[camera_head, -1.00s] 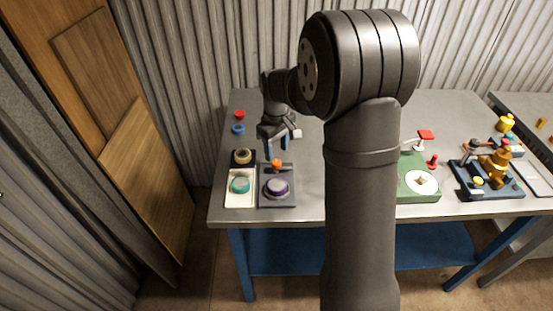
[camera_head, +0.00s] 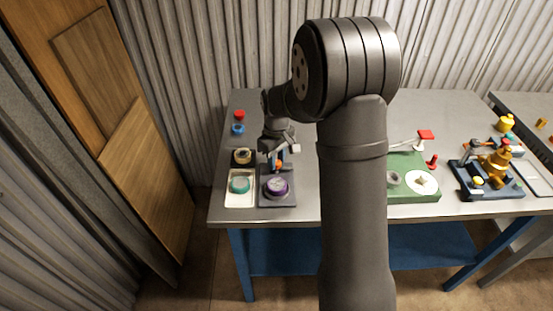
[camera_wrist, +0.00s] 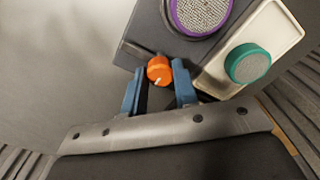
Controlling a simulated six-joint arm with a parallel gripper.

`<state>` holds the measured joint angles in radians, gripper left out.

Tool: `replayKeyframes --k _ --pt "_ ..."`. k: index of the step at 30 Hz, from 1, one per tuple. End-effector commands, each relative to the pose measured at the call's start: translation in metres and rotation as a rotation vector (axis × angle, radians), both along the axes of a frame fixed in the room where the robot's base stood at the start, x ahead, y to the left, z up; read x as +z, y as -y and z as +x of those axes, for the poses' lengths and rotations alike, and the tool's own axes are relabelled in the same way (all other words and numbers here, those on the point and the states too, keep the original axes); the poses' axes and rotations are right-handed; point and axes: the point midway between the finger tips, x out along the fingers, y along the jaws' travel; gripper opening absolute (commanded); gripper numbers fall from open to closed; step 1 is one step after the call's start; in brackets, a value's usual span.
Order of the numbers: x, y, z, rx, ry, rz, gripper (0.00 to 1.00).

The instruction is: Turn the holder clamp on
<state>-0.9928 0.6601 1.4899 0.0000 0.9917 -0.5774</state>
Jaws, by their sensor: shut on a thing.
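The holder (camera_head: 290,198) is a dark grey block at the left front of the table, with a purple-ringed round part (camera_head: 277,187) on it. The holder also shows at the top of the wrist view (camera_wrist: 147,28). Its orange knob (camera_wrist: 159,70), which looks like the clamp, has a small white mark facing the wrist camera. My gripper (camera_wrist: 158,67) has its blue fingers on either side of the orange knob and is shut on it. In the head view my gripper (camera_head: 276,158) is at the back edge of the holder and partly hides the knob.
A cream tray (camera_head: 231,203) with a teal-topped round part (camera_head: 239,185) stands left of the holder. A green fixture (camera_head: 420,190) stands to the right, partly behind my arm.

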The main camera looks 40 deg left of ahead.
Motion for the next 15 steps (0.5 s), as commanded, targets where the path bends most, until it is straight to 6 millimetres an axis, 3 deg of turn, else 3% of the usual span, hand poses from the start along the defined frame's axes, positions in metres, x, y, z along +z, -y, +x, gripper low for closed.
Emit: replayKeyframes --k 8,15 --pt "0.0003 -0.0003 -0.0001 -0.054 0.000 0.000 0.04" --pt "0.0001 -0.0005 0.0000 -0.207 0.000 0.001 0.04"
